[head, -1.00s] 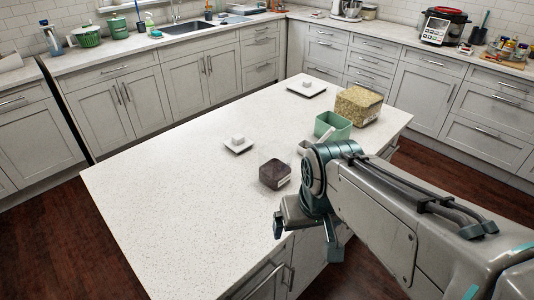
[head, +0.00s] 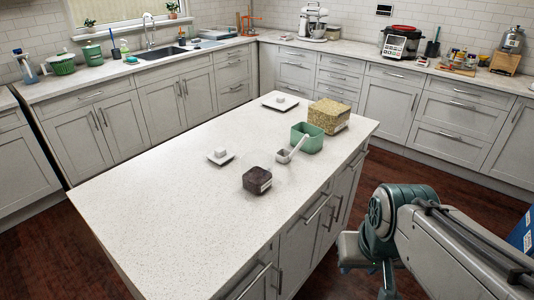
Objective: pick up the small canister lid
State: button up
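Two white square lids with knobs lie on the white island top in the head view. The nearer lid (head: 221,156) looks smaller and lies left of the dark canister. The farther lid (head: 280,103) looks larger and lies near the back edge. A small dark-filled canister (head: 257,181) and a larger gold-filled canister (head: 328,115) stand without lids on them. My gripper (head: 369,267) hangs to the right of the island's front side, low and apart from both lids. Its fingers look spread with nothing between them, though the arm hides part of it.
A green open box (head: 307,138) and a small white scoop or cup (head: 284,156) with a handle stand between the canisters. The island's left and front top (head: 170,220) is clear. Cabinet handles stick out on the island's right side. Counters line the back walls.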

aim_at(211, 157)
jog(key=z, duration=0.65)
jog(key=k, duration=0.9)
jog(key=z, duration=0.7)
jog(key=i, duration=1.15)
jog(key=u, duration=0.8)
jog(key=i, duration=1.05)
jog(key=u, duration=1.5)
jog(key=i, duration=0.45)
jog(key=u, duration=0.45)
